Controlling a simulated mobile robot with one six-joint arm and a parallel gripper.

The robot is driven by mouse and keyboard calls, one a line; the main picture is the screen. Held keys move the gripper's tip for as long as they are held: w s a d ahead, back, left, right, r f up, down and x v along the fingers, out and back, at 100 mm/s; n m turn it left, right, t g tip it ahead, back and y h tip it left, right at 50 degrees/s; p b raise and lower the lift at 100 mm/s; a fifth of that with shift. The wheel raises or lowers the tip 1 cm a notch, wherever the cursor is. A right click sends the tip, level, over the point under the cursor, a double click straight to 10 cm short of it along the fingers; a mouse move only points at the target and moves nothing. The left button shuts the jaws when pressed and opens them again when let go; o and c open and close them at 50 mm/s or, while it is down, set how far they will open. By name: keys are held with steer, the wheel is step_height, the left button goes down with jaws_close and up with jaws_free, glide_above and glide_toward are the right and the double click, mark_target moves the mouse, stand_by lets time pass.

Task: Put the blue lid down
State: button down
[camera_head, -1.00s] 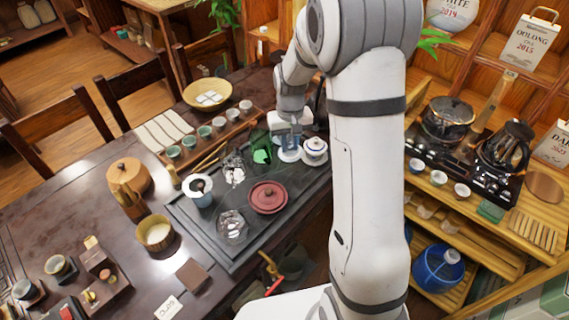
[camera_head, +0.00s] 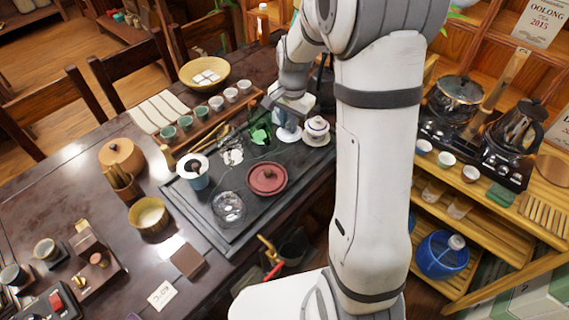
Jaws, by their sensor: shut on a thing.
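My gripper (camera_head: 288,110) is at the far right end of the dark tea tray (camera_head: 225,238), pointing down over a pale blue-white vessel (camera_head: 287,132). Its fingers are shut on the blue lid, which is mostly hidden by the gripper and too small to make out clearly. I cannot tell whether the lid touches the vessel below. A white lidded bowl with a blue rim (camera_head: 317,130) stands on a saucer just right of the gripper.
A green glass piece (camera_head: 260,135) and a clear glass piece (camera_head: 232,152) stand left of the gripper. A row of small cups (camera_head: 200,112) lies behind. My own arm covers the area to the right.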

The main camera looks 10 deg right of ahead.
steer(key=shift+s+f+m, duration=0.1)
steer(key=shift+f+m, duration=0.25)
steer(key=shift+m, duration=0.45)
step_height(320, 180, down, 10)
steer(key=shift+r, duration=0.25)
steer(key=c, duration=1.3)
jaws_free()
steer(key=shift+f, duration=0.1)
